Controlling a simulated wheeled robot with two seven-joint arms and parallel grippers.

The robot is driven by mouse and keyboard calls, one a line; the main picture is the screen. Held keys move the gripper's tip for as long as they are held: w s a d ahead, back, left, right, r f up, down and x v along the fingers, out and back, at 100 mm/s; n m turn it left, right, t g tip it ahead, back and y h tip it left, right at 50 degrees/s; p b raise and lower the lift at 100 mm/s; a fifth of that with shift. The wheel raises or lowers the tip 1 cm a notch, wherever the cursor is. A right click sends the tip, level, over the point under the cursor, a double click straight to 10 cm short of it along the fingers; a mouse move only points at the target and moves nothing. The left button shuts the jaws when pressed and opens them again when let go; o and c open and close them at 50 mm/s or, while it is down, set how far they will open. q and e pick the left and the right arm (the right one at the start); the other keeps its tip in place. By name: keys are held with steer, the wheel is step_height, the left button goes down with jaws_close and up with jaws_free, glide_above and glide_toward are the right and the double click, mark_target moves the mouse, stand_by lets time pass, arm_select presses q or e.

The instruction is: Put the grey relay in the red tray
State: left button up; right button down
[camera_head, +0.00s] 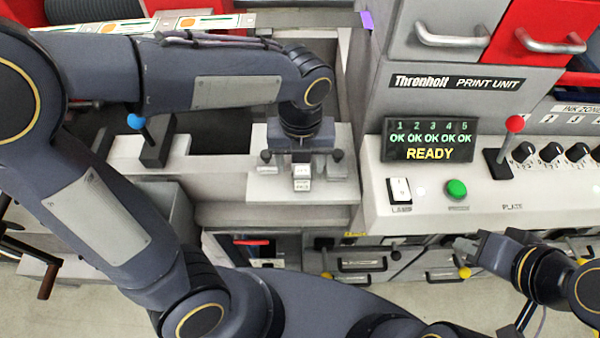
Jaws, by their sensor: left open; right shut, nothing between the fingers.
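My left gripper (302,165) points down over a light grey plate (258,184) on the machine's ledge. A small pale grey block (302,184) with a dark marking is directly below it, near the fingertips; it may be the grey relay, but I cannot tell. The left gripper is open, and contact with the block is unclear. My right gripper (468,246) is shut and empty, in front of the lower drawers at right. No red tray is clearly visible; a red strip (252,242) shows in a dark opening below the ledge.
Dark-knobbed posts (266,157) flank my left gripper on the plate. A blue-knobbed lever (136,122) stands to its left. The print unit's display (430,139), green button (456,189) and red-knobbed lever (515,124) are at right. My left arm hides much of the left side.

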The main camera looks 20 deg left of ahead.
mark_target(302, 170)
arm_select(q)
steer(key=f, duration=0.5)
steer(key=shift+d+f, duration=0.2)
steer(key=shift+f, duration=0.05)
steer(key=c, duration=1.2)
steer(key=shift+o, duration=0.2)
steer(key=shift+r+p, duration=0.15)
steer(key=shift+p, duration=0.15)
